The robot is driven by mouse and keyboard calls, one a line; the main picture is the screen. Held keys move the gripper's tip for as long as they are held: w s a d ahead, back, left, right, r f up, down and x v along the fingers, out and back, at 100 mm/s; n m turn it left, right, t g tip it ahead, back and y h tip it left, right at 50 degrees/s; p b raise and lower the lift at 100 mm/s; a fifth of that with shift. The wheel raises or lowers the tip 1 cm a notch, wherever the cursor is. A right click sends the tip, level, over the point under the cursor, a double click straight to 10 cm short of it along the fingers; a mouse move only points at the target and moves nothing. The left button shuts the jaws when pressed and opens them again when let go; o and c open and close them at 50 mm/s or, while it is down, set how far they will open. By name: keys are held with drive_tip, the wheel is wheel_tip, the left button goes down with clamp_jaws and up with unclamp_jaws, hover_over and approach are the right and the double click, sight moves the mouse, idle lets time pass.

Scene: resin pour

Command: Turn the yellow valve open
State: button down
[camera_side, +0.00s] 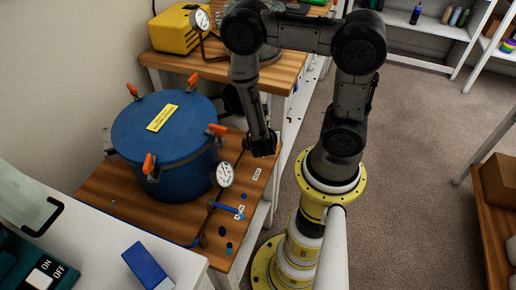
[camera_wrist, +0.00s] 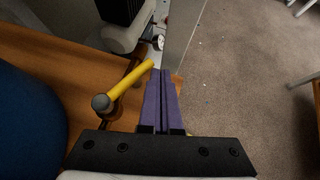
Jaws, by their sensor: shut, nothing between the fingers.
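The yellow valve handle (camera_wrist: 128,83) shows in the wrist view, left of my fingers. It runs from a grey round pivot (camera_wrist: 103,103) up and right to a free end close by my fingertips. I cannot tell whether the handle touches the left finger. My gripper (camera_wrist: 161,72) has purple fingers, which are pressed together with nothing between them. In the side view my gripper (camera_side: 263,146) points down over the right edge of the wooden bench, beside the blue pot. The yellow handle cannot be made out in the side view.
The blue pot (camera_side: 167,138) with orange clamps stands left of my gripper. A pressure gauge (camera_side: 224,175) and a blue valve handle (camera_side: 229,209) sit in front. A yellow machine (camera_side: 178,30) stands on the back table. The carpet (camera_side: 420,130) at right is clear.

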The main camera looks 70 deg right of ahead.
drive_tip(key=shift+w+d+n+t, duration=0.7)
drive_tip(key=shift+w+d+n, duration=0.1)
drive_tip(key=shift+w, duration=0.1)
idle(0.4)
